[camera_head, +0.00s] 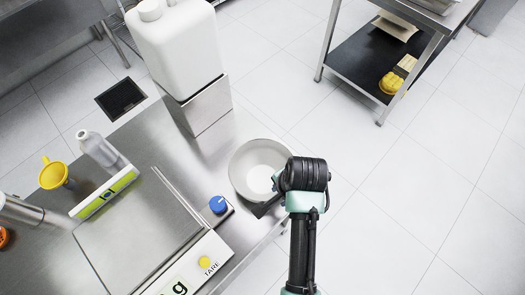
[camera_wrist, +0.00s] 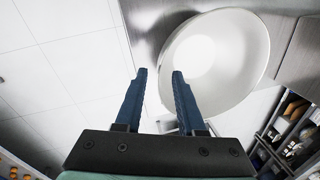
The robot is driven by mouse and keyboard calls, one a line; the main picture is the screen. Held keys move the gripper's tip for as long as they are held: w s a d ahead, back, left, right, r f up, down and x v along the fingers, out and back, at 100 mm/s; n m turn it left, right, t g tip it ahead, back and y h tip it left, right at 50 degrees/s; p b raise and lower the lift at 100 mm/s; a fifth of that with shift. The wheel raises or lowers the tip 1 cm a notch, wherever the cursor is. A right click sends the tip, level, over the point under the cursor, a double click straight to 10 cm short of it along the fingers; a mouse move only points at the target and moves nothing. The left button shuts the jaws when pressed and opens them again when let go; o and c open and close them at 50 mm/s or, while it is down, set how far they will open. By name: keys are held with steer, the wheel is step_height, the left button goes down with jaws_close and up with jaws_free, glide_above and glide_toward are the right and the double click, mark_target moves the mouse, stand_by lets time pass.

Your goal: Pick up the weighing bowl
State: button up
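The weighing bowl (camera_head: 252,165) is a round, pale grey-white bowl near the right edge of the steel table, partly covered by my wrist in the head view. In the wrist view the bowl (camera_wrist: 232,50) fills the upper right. My gripper (camera_wrist: 160,72) is open there, with two dark blue fingers apart and nothing seen held between them. The right finger overlaps the bowl's near-left rim in the picture; whether it touches I cannot tell.
A scale (camera_head: 135,240) with a steel plate and yellow TARE button stands left of the bowl. A white jug (camera_head: 180,45) on a steel block (camera_head: 205,108) stands behind it. A blue knob (camera_head: 218,204) is close to the bowl.

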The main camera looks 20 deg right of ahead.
steer(key=shift+w+f, duration=0.25)
steer(key=shift+f, duration=0.65)
steer(key=shift+w+f, duration=0.25)
steer(key=shift+f, duration=0.6)
jaws_close()
steer(key=shift+d, duration=0.1)
